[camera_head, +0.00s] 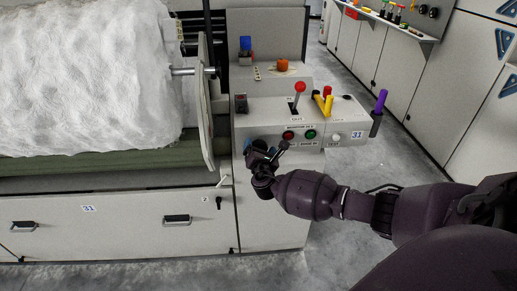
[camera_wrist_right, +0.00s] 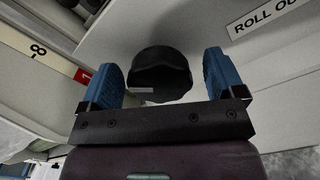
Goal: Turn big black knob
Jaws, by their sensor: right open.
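The big black knob (camera_wrist_right: 160,75) shows in the right wrist view, on the pale face of the control panel (camera_head: 262,125). My right gripper (camera_wrist_right: 165,85) is open, with one blue finger on each side of the knob. A gap shows between the knob and each finger. In the head view my right gripper (camera_head: 262,154) is at the lower left of the panel's front and hides the knob there. My left gripper is not in view.
The panel carries a red-ball lever (camera_head: 299,88), yellow levers (camera_head: 323,103), red and green buttons (camera_head: 310,134) and a white knob (camera_head: 336,137). A purple-handled lever (camera_head: 380,101) is at its right. A white fibre roll (camera_head: 85,75) lies left. Open floor is right.

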